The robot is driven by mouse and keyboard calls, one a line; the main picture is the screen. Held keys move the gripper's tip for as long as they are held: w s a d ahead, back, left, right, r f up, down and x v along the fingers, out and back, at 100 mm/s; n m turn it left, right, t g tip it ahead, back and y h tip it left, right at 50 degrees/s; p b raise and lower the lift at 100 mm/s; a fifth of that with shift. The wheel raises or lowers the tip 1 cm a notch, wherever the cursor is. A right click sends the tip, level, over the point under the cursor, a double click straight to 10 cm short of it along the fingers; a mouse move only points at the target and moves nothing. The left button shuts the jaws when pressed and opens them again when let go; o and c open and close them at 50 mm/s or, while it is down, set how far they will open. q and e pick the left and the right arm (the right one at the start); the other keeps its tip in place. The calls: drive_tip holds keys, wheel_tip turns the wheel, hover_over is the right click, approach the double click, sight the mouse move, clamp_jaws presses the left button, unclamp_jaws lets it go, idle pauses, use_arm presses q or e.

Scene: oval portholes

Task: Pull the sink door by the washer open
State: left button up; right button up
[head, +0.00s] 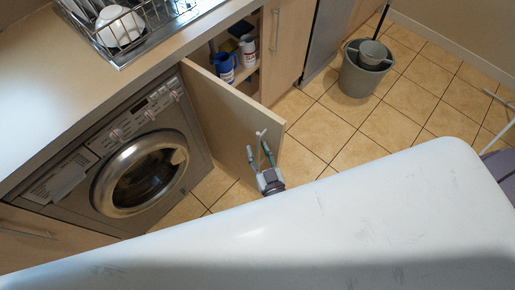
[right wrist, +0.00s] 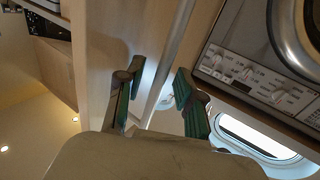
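The sink door (head: 225,110), a pale wood panel beside the washer (head: 135,160), stands swung well out from the cabinet. Its hinge side is next to the washer. My right gripper (head: 259,150) is at the free end of the door, low in the head view. In the right wrist view the fingers of my right gripper (right wrist: 155,95) are spread apart, with the door panel (right wrist: 105,45) behind the left finger and a pale upright strip between them. I cannot tell whether either finger touches the door. My left gripper is not in view.
The open cabinet shows a blue container (head: 224,66) and a white can (head: 248,50) on its shelf. A dish rack (head: 125,25) is on the counter (head: 60,80). A grey bucket (head: 366,72) stands on the tiled floor, which is clear between bucket and door.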

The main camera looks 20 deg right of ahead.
drive_tip(key=s, duration=1.1)
drive_tip(key=shift+s, duration=0.25)
drive_tip(key=shift+d, duration=0.1)
drive_tip(key=s+d+f+n+g+y, duration=0.1)
drive_tip(key=s+f+g, duration=0.35)
drive_tip(key=f, duration=0.75)
drive_tip(key=s+f+n+g+y, duration=0.1)
drive_tip(key=s+f+g, duration=0.35)
drive_tip(key=f, duration=0.65)
drive_tip(key=s+d+f+g+h, duration=0.2)
drive_tip(key=s+d+f+g, duration=0.6)
drive_tip(key=s, duration=0.5)
wheel_tip(320, 180, down, 3)
drive_tip(key=shift+s+d+r, duration=0.15)
drive_tip(key=shift+s+d, duration=0.15)
drive_tip(key=shift+d, duration=0.55)
drive_tip(key=shift+w, duration=0.1)
